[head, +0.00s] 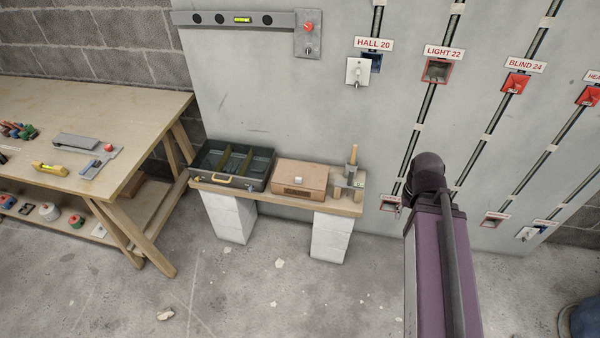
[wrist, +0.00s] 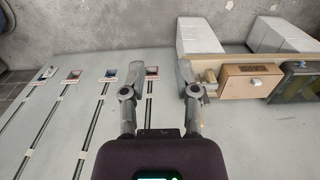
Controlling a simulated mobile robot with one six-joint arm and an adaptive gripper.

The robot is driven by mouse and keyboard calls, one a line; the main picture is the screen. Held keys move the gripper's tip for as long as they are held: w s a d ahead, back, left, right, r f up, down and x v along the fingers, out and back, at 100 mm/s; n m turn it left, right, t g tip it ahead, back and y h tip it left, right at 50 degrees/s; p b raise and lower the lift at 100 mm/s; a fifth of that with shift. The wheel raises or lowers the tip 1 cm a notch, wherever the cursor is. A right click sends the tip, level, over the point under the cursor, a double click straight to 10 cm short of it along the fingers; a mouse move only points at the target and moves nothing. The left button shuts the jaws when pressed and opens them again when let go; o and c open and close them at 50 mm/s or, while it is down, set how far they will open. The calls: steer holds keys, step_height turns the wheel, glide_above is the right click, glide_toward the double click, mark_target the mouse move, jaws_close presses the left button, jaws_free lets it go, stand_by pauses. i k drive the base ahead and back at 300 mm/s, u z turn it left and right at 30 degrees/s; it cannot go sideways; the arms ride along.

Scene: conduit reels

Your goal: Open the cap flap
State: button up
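I cannot tell for sure which part is the cap flap. Boxes on the wall conduits are the likely places. In the head view, the HALL 20 box (head: 357,72) has a white plate over a blue back, and the LIGHT 22 box (head: 436,71) and BLIND 24 box (head: 515,84) are red-framed. A lower box (head: 390,203) shows beside my arm. My gripper (wrist: 160,66) is open and empty in the wrist view, its fingers apart in front of the wall. A small labelled lower box (wrist: 151,74) shows between them. My arm hides the gripper in the head view.
A low bench holds a green compartment tray (head: 209,163), a brown box (head: 301,178) and a tool holder (head: 350,182). A wooden workbench (head: 140,110) with tools stands left. A level (head: 240,19) hangs on the wall. The floor in front is mostly clear.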

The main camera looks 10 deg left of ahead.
mark_target(302, 174)
steer(key=k, duration=1.35)
steer(key=u, duration=0.45)
steer(key=i, duration=1.6)
steer(key=z, duration=0.35)
